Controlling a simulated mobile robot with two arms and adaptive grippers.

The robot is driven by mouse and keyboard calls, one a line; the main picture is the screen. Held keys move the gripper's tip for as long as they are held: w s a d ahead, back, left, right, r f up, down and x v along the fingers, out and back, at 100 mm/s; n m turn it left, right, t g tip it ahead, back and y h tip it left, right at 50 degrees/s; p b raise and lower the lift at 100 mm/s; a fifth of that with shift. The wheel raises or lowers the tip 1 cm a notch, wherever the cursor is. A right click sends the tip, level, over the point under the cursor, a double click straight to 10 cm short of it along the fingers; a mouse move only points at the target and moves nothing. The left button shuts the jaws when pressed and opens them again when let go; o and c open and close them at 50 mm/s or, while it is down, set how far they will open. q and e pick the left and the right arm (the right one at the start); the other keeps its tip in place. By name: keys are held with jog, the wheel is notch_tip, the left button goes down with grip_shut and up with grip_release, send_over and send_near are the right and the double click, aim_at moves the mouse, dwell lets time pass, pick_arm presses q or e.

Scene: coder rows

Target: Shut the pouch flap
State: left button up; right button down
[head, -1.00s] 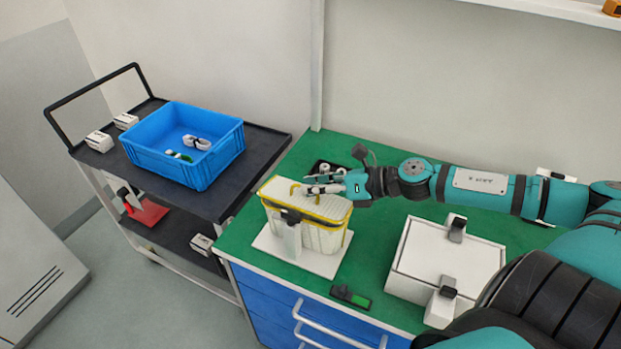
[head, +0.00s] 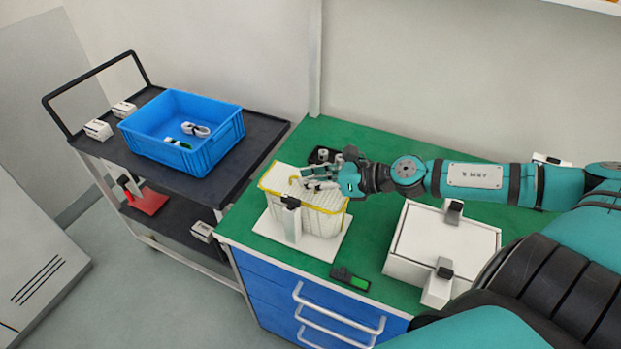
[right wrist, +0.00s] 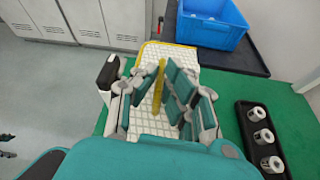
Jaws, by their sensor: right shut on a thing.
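The pouch (head: 322,223) is cream, quilted and edged in yellow. It stands upright on a white base plate (head: 268,228) on the green bench, held at its front by a white post with a black clamp (head: 291,203). Its light top panel with yellow trim (right wrist: 183,55) shows in the right wrist view. My right gripper (head: 312,183) is over the pouch top. In the right wrist view, its teal fingers (right wrist: 160,92) are shut on a yellow strip (right wrist: 158,82) rising from the top panel. The fingers hide part of the flap. My left gripper is not in view.
A white box with black latches (head: 445,240) stands right of the pouch. A small black-and-green device (head: 350,280) lies near the front edge. A black tray with white rolls (right wrist: 262,135) is behind the pouch. A cart (head: 262,140) at left bears a blue crate (head: 185,150).

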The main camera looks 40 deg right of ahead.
jog(key=c, duration=1.4)
grip_release()
jog(key=shift+d+f, duration=0.1)
jog(key=shift+f, duration=0.05)
jog(key=shift+v, duration=6.05)
